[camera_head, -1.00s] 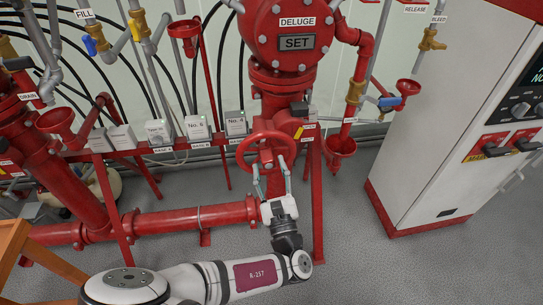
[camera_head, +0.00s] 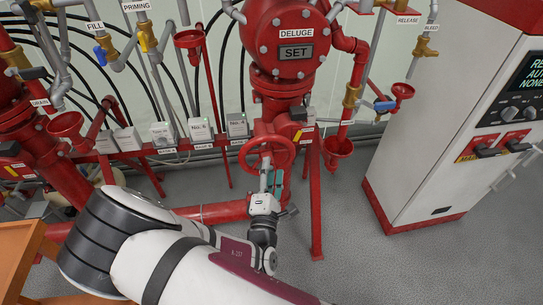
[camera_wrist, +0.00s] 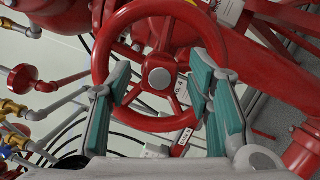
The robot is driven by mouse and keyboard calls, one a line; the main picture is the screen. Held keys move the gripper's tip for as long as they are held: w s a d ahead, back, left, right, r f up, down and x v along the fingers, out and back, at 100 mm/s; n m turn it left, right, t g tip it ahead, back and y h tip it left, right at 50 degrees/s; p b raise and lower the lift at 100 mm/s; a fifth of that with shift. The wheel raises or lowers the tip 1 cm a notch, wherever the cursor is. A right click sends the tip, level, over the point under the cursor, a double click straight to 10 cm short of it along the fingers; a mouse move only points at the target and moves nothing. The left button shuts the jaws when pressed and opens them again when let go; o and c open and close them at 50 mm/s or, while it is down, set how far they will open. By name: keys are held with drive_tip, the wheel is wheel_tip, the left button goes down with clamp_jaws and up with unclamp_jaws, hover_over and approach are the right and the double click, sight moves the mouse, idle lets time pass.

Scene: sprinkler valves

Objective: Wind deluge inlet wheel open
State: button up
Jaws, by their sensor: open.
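The red inlet wheel (camera_head: 266,153) sits on the red pipe below the deluge valve (camera_head: 290,40), which is labelled DELUGE and SET. In the wrist view the wheel (camera_wrist: 160,12) fills the upper middle, with its grey hub facing me. My gripper (camera_head: 269,180) is just below the wheel in the head view. In the wrist view my gripper (camera_wrist: 164,95) is open, its teal finger pads on either side of the wheel's lower part. I cannot tell whether the pads touch the rim. No part of the wheel is clamped.
A white control cabinet (camera_head: 440,130) stands at the right. Grey boxes (camera_head: 198,130) line the rail at left. An orange wooden frame (camera_head: 22,250) is at lower left. Grey floor is clear at right.

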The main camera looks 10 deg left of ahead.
drive_tip(key=shift+m+p, duration=0.3)
drive_tip(key=shift+m, duration=0.9)
